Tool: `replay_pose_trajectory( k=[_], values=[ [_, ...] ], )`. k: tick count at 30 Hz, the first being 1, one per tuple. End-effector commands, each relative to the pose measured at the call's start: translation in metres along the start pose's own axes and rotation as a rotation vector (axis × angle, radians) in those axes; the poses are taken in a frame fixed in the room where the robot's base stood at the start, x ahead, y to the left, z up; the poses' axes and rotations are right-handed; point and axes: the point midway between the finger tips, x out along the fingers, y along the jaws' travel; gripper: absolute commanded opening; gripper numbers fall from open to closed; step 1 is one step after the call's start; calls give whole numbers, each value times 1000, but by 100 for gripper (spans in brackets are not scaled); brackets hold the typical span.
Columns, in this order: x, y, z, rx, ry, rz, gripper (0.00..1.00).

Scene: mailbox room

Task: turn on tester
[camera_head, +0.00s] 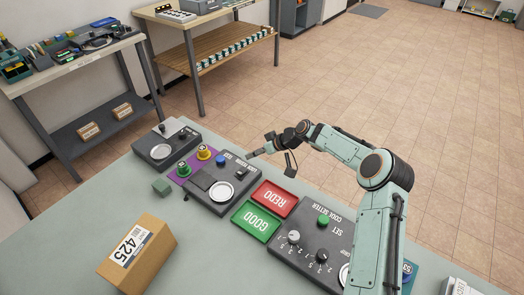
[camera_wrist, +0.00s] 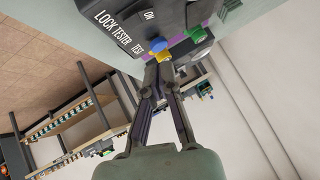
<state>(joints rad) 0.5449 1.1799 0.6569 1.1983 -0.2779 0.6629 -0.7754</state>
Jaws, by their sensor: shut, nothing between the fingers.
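My gripper (camera_head: 251,154) is shut and empty at the tester's far right edge. In the wrist view the fingertips (camera_wrist: 158,70) are near the blue button and a yellow knob; contact cannot be told.
Yellow (camera_head: 203,153) and green (camera_head: 184,169) knobs stand on a purple strip left of the tester. Red REDO (camera_head: 274,198) and green GOOD (camera_head: 255,221) trays lie to its right, beside the code setter (camera_head: 316,242). A cardboard box (camera_head: 138,253) sits in front.

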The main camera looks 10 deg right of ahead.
Motion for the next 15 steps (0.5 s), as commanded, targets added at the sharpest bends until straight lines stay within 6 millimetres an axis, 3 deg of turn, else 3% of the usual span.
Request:
replay_pose_trajectory(
  k=[5,9,15],
  values=[
    [38,-1,1,1,-2,-2,0],
    [51,0,18,3,-1,-1,0],
    [61,0,28,1,0,1,0]
  ],
)
